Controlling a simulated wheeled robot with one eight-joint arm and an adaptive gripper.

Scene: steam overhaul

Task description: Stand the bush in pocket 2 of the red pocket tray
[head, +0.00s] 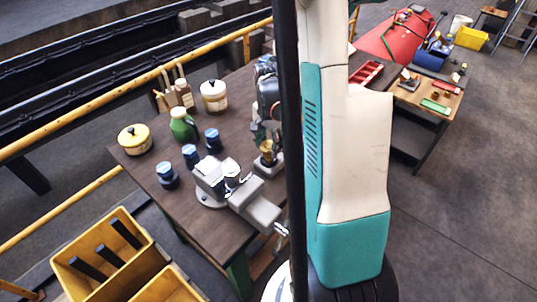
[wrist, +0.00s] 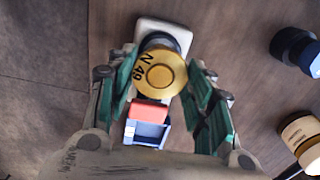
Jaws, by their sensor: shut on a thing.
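My gripper (wrist: 161,75) is shut on a round brass piece (wrist: 160,72), which I take to be the bush. Its top face is marked "N 49", and one finger lies on each side of it. In the head view the brass piece (head: 267,148) is under my gripper (head: 263,132), over a pale base (wrist: 168,29) on the dark table. I cannot tell whether it touches that base. The red pocket tray (head: 368,73) is farther back, right of the bush and partly behind my arm. Its pocket numbers are too small to read.
A grey vise (head: 215,182), blue-capped bottles (head: 167,176), a green jug (head: 183,125), a yellow pot (head: 134,139) and a cream jar (head: 213,96) crowd the table. A red and blue block (wrist: 148,122) shows below the brass piece. A wooden bench (head: 430,95) stands at right.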

